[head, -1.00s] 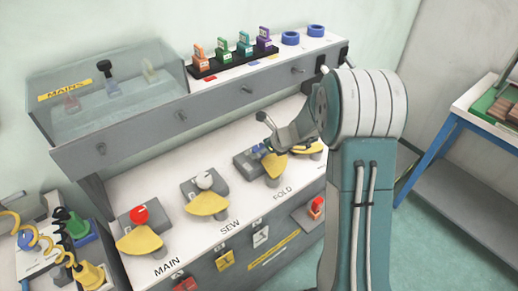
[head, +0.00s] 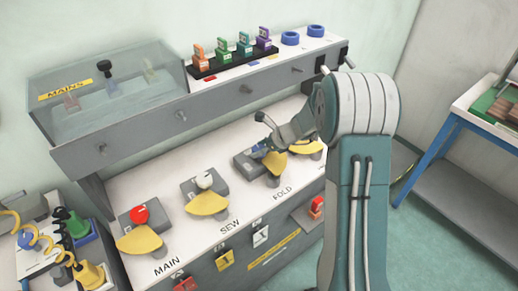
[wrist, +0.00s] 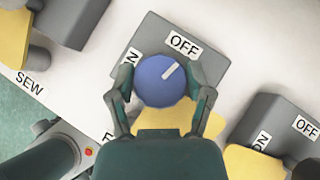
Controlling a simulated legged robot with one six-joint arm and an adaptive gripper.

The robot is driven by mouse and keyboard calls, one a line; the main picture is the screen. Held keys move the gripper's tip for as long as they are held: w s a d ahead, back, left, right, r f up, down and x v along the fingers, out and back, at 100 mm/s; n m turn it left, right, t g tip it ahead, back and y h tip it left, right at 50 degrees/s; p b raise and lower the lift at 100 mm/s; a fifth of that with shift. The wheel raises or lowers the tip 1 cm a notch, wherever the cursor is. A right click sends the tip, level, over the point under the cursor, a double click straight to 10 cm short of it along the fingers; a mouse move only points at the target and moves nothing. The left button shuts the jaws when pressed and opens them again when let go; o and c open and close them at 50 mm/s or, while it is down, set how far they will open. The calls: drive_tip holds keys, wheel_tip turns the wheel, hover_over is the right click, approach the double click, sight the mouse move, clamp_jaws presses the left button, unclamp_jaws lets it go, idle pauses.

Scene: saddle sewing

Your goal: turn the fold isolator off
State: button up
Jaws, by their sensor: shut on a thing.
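The fold isolator is a grey box (wrist: 207,64) with a round blue knob (wrist: 160,82) and ON and OFF labels. The knob's white mark points up and right, towards the OFF label (wrist: 184,44). My gripper (wrist: 160,88) is shut on the blue knob, one finger on each side. A yellow plate (wrist: 160,117) at the isolator is partly hidden by my gripper. In the head view, the fold isolator (head: 246,164) stands above the FOLD label, and my gripper (head: 261,151) covers most of its knob.
The sew isolator (head: 204,181) with a white knob and the main isolator (head: 139,214) with a red knob stand to the left. Another isolator (wrist: 287,124) is close on the right. A grey shelf front (head: 180,117) runs behind, with coloured tags (head: 244,44) on top.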

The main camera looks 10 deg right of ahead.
drive_tip(key=shift+n+g+y, duration=0.4)
drive_tip(key=shift+n+g, duration=0.4)
drive_tip(key=shift+n, duration=0.3)
drive_tip(key=o, duration=1.3)
drive_tip(key=v, duration=1.2)
drive_tip(key=shift+w, duration=0.15)
